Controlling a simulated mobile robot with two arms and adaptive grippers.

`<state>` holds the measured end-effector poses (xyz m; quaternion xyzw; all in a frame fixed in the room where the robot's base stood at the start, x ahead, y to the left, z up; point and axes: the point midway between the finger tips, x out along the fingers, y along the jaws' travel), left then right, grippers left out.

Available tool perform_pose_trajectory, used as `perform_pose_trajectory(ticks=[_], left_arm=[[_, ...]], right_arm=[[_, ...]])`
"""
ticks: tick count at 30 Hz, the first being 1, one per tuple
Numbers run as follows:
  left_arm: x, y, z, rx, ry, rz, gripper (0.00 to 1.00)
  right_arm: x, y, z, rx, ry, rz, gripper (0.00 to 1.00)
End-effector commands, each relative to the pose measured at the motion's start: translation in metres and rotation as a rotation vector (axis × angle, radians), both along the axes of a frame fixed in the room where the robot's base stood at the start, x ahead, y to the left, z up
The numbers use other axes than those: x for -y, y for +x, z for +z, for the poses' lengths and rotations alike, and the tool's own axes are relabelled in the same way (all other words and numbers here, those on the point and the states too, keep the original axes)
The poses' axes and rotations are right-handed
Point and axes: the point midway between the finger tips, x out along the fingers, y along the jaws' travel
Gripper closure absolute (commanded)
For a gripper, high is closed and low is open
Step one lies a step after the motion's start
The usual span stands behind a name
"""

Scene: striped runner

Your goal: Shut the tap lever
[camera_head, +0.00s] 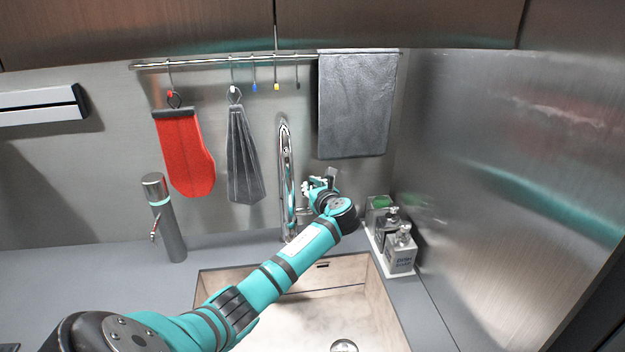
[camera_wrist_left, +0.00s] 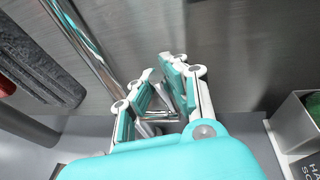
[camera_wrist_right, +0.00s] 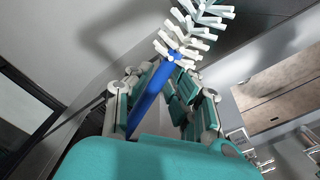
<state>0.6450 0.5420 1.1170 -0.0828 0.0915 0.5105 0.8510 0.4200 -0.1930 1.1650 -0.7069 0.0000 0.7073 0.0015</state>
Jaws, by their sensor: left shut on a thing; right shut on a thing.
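The chrome tap (camera_head: 286,170) stands upright at the back of the sink. My left gripper (camera_head: 322,186) is just to the right of its column, with the arm crossing over the basin. In the left wrist view the tap column (camera_wrist_left: 88,50) runs up at the left. There, my left gripper (camera_wrist_left: 158,88) is closed around the short chrome tap lever (camera_wrist_left: 158,117), which is partly hidden by the fingers. In the right wrist view my right gripper (camera_wrist_right: 156,82) is shut on a brush with a blue handle (camera_wrist_right: 150,98) and white bristles (camera_wrist_right: 188,38). The right gripper is outside the head view.
The pale sink basin (camera_head: 300,320) lies below my left arm. Soap bottles (camera_head: 400,250) stand on a tray right of the tap. A grey cylindrical dispenser (camera_head: 168,225) stands at left. A red mitt (camera_head: 183,150) and grey towel (camera_head: 355,105) hang from the rail behind.

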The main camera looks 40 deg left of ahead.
Motion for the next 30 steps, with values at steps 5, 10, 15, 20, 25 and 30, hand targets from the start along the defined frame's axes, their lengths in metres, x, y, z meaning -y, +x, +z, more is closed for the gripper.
perform_pose_trajectory(ticks=[5,10,15,20,25,30], left_arm=[[0.001,0.001,-0.001,-0.004,-0.005,-0.003,1.00],[0.001,0.001,-0.001,-0.004,-0.005,-0.003,0.92],[0.001,0.001,-0.001,-0.003,-0.005,-0.001,0.69],[0.000,0.000,-0.001,-0.002,-0.004,-0.001,0.65],[0.002,0.000,0.000,-0.002,-0.004,-0.001,0.65],[0.016,-0.007,0.003,-0.002,-0.003,-0.003,0.65]], right_arm=[[-0.004,0.000,0.002,0.007,0.010,0.013,1.00],[-0.004,0.000,0.002,0.006,0.010,0.013,1.00],[-0.004,0.000,0.002,0.005,0.009,0.013,1.00],[-0.004,0.000,0.002,0.004,0.009,0.013,1.00],[-0.003,0.000,0.001,0.004,0.009,0.013,1.00],[-0.003,0.000,0.001,0.003,0.009,0.013,1.00]])
